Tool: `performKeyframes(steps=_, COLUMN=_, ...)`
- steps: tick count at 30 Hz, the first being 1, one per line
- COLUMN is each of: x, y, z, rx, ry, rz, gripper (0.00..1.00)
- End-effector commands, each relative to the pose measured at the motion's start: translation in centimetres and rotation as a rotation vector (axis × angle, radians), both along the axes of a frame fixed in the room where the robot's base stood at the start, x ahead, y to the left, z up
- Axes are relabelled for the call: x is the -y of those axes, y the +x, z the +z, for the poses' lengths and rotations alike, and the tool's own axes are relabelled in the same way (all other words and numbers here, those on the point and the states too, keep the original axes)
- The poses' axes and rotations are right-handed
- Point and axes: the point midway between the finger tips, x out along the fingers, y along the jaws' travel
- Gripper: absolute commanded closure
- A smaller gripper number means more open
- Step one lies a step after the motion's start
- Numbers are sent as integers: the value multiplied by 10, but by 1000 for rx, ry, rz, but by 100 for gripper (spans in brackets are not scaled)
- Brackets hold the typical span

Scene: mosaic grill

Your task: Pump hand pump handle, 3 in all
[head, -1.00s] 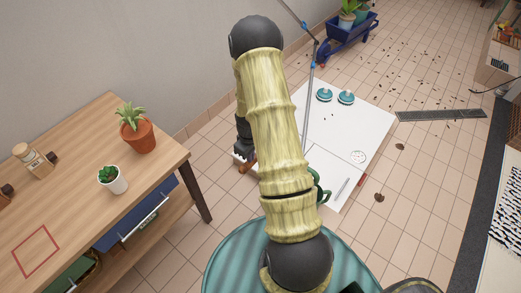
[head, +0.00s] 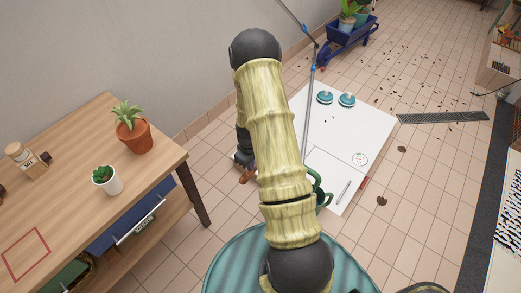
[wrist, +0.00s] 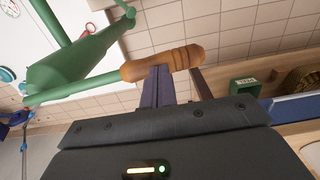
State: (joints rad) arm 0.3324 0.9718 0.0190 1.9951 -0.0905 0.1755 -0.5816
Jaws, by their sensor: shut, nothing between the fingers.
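The green hand pump (head: 322,193) stands on the white panel on the floor, partly hidden behind my arm in the head view. Its green body and lever fill the upper left of the wrist view (wrist: 75,62). The orange-brown wooden handle (wrist: 163,64) is at the lever's end; a bit of it shows left of my arm in the head view (head: 246,176). My gripper (wrist: 159,75) is shut and empty, its fingertips right at the handle. I cannot tell whether they touch it. In the head view my arm hides most of the gripper.
A wooden table (head: 75,200) with a potted aloe (head: 132,138), a small white pot (head: 106,180) and a blue drawer stands at left. A round teal ribbed surface (head: 240,262) is at the bottom. A blue wheelbarrow (head: 345,35) stands at the back. Tiled floor at right is mostly open.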

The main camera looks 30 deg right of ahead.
Motion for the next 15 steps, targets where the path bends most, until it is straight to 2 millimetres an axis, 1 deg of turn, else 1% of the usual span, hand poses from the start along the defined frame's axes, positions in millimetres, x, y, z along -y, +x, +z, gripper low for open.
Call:
performKeyframes(steps=1, x=0, y=0, z=-5, rx=-1, ry=0, rz=0, gripper=100)
performKeyframes(steps=15, x=0, y=0, z=-32, rx=0, ry=1, rz=0, gripper=100)
